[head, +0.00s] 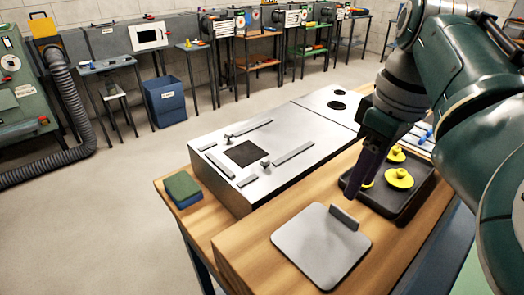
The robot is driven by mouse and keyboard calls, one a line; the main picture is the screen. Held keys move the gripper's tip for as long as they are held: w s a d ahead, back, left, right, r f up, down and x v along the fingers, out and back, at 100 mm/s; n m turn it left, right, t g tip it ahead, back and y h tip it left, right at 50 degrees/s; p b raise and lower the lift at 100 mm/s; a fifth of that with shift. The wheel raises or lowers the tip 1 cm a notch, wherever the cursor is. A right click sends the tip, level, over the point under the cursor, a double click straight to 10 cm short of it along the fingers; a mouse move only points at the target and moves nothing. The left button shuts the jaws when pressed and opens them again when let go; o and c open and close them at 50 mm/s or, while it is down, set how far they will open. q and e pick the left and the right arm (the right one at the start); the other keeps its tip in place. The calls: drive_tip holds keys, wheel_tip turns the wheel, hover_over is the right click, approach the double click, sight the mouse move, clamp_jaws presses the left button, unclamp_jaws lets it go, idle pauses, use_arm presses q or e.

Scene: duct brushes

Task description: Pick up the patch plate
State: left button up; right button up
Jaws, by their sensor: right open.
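The patch plate, a light grey flat plate with rounded corners (310,252), lies on the wooden workbench at the front. A short upright grey tab (344,217) stands near its far right edge. My right gripper (354,190) points down above the bench, just beyond and slightly right of the tab. It is open, with its dark fingers overlapping in this view, and it appears apart from the plate. My left gripper is not in view.
A black tray (385,208) with yellow knobbed parts (399,178) lies beside and behind my right gripper. A metal duct box (222,184) with a dark square opening (244,153) stands behind the plate. A green and blue sponge-like block (183,188) sits at the bench's left corner.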

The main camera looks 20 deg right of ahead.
sight(345, 213)
drive_tip(key=f, duration=0.2)
drive_tip(key=f+b, duration=0.1)
drive_tip(key=f, duration=0.4)
drive_tip(key=shift+w+a+f+b, duration=0.2)
drive_tip(key=shift+w+f+b, duration=0.15)
drive_tip(key=shift+w+f, duration=0.05)
clamp_jaws()
idle(1.0)
